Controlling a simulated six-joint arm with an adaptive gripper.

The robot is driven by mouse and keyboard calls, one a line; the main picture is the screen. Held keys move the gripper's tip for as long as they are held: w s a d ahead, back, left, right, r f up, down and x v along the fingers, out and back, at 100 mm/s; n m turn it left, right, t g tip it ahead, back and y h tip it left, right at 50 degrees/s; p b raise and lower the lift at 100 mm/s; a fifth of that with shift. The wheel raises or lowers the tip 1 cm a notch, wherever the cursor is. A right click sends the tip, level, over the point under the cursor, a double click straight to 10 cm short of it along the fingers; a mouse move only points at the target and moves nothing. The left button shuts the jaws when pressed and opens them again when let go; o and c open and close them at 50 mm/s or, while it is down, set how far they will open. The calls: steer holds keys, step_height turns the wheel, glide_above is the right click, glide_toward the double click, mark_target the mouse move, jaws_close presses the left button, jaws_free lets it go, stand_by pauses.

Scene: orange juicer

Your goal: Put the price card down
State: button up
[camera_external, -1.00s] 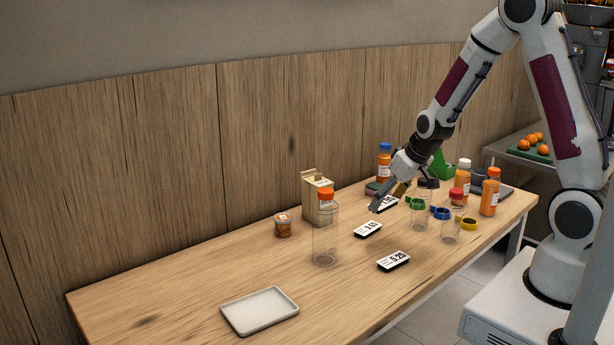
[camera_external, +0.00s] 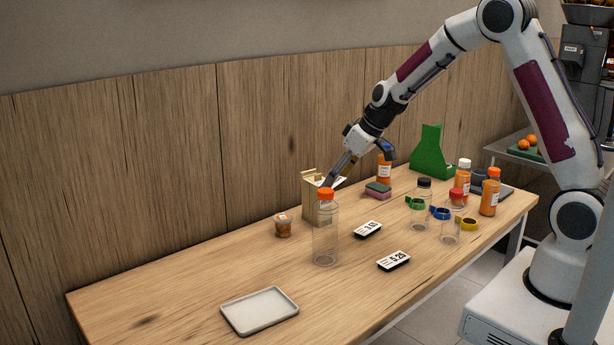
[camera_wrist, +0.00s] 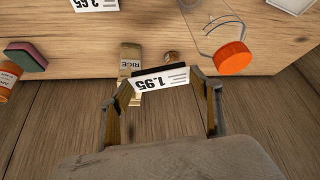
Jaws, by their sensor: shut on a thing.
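My gripper (camera_external: 338,178) is shut on a price card in the wrist view, with the card (camera_wrist: 160,78) between its two fingertips. The card is white with black print reading 1.95. In the external view the gripper is raised at the beige carton (camera_external: 310,204), overlapping its top; the held card is mostly hidden there. Two other price cards lie on the table: one reading 3.65 (camera_external: 368,229) and one reading 5.25 (camera_external: 393,261).
A clear bottle with an orange cap (camera_external: 325,245) stands in front of the carton, beside a small jar (camera_external: 283,226). A white tray (camera_external: 260,328) lies at the front left. Bottles, coloured rings and a green holder (camera_external: 430,155) crowd the right. Table around the tray is clear.

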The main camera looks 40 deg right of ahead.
steer(key=w+a+f+n+g+y, duration=0.1)
steer(key=w+a+n, duration=0.3)
steer(key=a, duration=0.9)
steer(key=w+a+f+n+y, duration=0.1)
steer(key=w+a, duration=0.5)
steer(key=a, duration=0.7)
steer(key=s+a+f+n, duration=0.1)
steer(key=s+a, duration=0.1)
steer(key=a, duration=0.5)
steer(key=s+a+f+n+g+y, duration=0.1)
steer(key=s+a+f+n, duration=0.1)
steer(key=a, duration=0.6)
steer(key=s+a+f+n+g, duration=0.1)
steer(key=s+a, duration=0.2)
steer(key=a, duration=0.5)
steer(key=shift+a+f+n+y, duration=0.2)
steer(key=shift+f+n+y, duration=0.1)
steer(key=shift+f+n, duration=0.1)
steer(key=shift+f, duration=3.15)
steer(key=shift+f, duration=1.9)
